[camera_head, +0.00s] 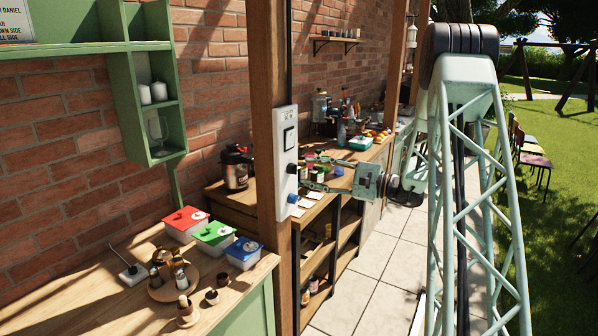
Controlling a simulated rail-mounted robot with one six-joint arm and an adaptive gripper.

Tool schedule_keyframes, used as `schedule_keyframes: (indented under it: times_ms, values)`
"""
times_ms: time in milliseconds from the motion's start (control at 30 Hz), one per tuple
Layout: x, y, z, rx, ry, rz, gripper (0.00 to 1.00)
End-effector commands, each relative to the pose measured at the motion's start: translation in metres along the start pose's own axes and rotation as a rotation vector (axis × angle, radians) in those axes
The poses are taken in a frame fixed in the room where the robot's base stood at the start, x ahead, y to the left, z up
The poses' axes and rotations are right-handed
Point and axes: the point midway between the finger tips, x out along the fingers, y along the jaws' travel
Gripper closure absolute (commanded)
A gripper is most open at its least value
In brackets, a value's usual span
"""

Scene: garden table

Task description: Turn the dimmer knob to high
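A pale control panel (284,160) is mounted upright on the wooden post. It has a dark square switch (290,139) near the top, a black knob (292,169) below it and a blue knob (293,198) near the bottom. My gripper (304,178) is just right of the panel, its fingers pointing left toward it at about the black knob's height. The fingers look spread one above the other, with nothing seen held. Whether they touch the black knob is too small to tell. I cannot read the knob's setting or its marks.
The wooden post (268,60) stands between two counters. The near counter (95,312) holds lidded boxes with red (185,217), green (214,233) and blue lids and small wooden pieces. A dark kettle (236,166) stands behind the post. Paved floor (370,285) is open at right.

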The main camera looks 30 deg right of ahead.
Motion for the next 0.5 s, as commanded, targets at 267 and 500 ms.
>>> schedule_keyframes:
  times_ms: [267, 500]
  values:
    - [0.032, 0.000, 0.000, 0.000, 0.000, 0.001, 0.64]
    - [0.048, 0.000, 0.000, 0.000, 0.000, 0.000, 0.64]
